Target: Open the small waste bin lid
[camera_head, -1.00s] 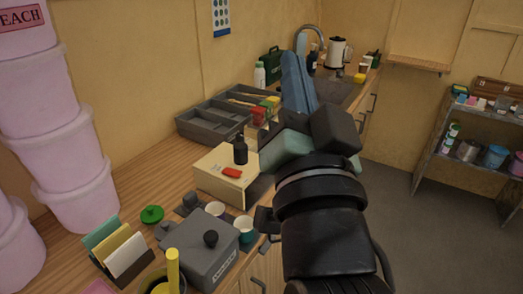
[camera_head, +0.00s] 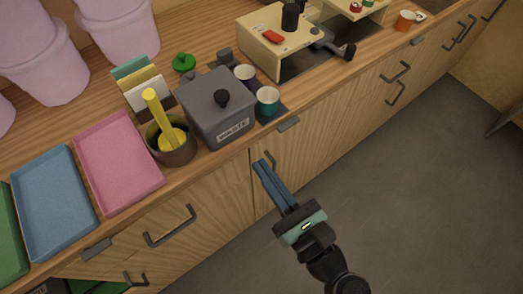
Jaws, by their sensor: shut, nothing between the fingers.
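The small waste bin (camera_head: 216,118) is a grey box labelled WASTE. It stands on the wooden counter near its front edge. Its grey lid (camera_head: 213,88) is closed on top, with a round black knob (camera_head: 221,98) in the middle. My gripper (camera_head: 262,171) is shut and empty, its blue fingers pressed together. In the picture it is below and to the right of the bin, in front of the cabinet face. The whole bin lid is in view.
A dark pot with a yellow-handled tool (camera_head: 172,142) stands left of the bin. A pink tray (camera_head: 118,161) lies further left. The floor (camera_head: 400,190) is clear.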

